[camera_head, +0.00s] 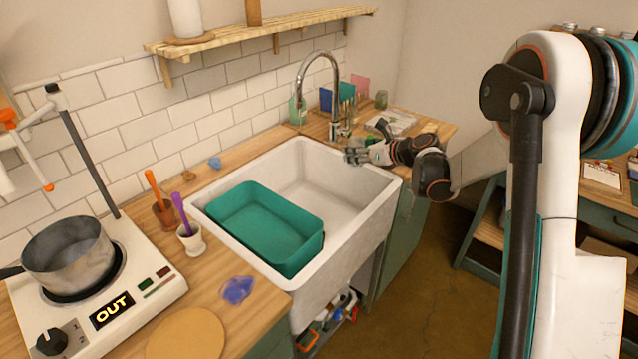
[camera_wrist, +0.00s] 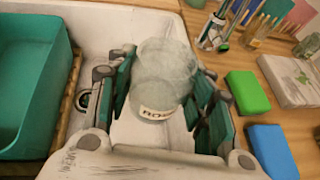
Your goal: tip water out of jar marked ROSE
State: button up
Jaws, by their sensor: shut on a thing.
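A clear glass jar (camera_wrist: 168,75) sits between the fingers of my gripper (camera_wrist: 165,95) in the wrist view. Its pale label (camera_wrist: 158,113) faces the camera; it appears to read ROSE, partly hard to make out. My gripper is shut on the jar. In the head view my gripper (camera_head: 356,155) is over the far right end of the white sink (camera_head: 370,185); I cannot make out the jar there. I cannot tell whether the jar is tilted or how much water is in it.
A teal tub (camera_head: 265,225) sits in the left part of the sink. The faucet (camera_head: 338,100) rises close behind my gripper.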

jog(key=w+f+n+g+y+b, duration=0.1)
jog(key=w+f+n+y, duration=0.1)
jog(key=w+f, duration=0.3)
jog(key=w, duration=0.4)
jog(key=shift+a+f+n+g, duration=0.25)
jog(key=shift+a+n+g, duration=0.05)
jog(key=shift+a, duration=0.05)
